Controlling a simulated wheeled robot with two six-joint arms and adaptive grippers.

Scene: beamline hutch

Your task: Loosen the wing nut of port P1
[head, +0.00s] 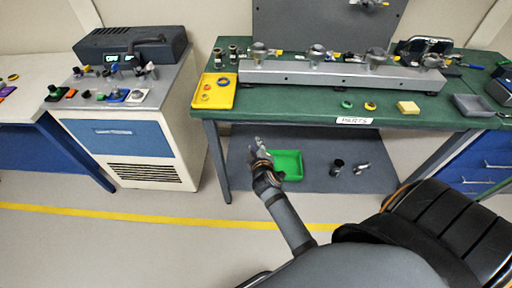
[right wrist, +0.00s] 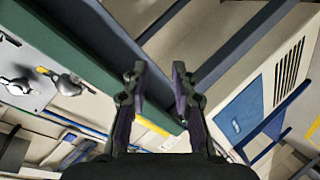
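A long grey metal manifold (head: 340,75) lies along the green bench, with several metal port fittings on top. The leftmost fitting (head: 260,54) stands near its left end. Port labels and wing nuts are too small to make out, so I cannot tell which port is P1. My right gripper (head: 258,143) is in front of the bench, below its top and apart from the manifold. The right wrist view shows its two fingers (right wrist: 158,75) spread, with nothing between them. My left gripper is not in view.
A yellow tray (head: 214,99) with rings sits at the bench's left end. A yellow block (head: 408,107) and a grey tray (head: 474,110) lie on the right. A green tray (head: 291,166) is on the lower shelf. A white cabinet (head: 130,150) stands left, with floor between.

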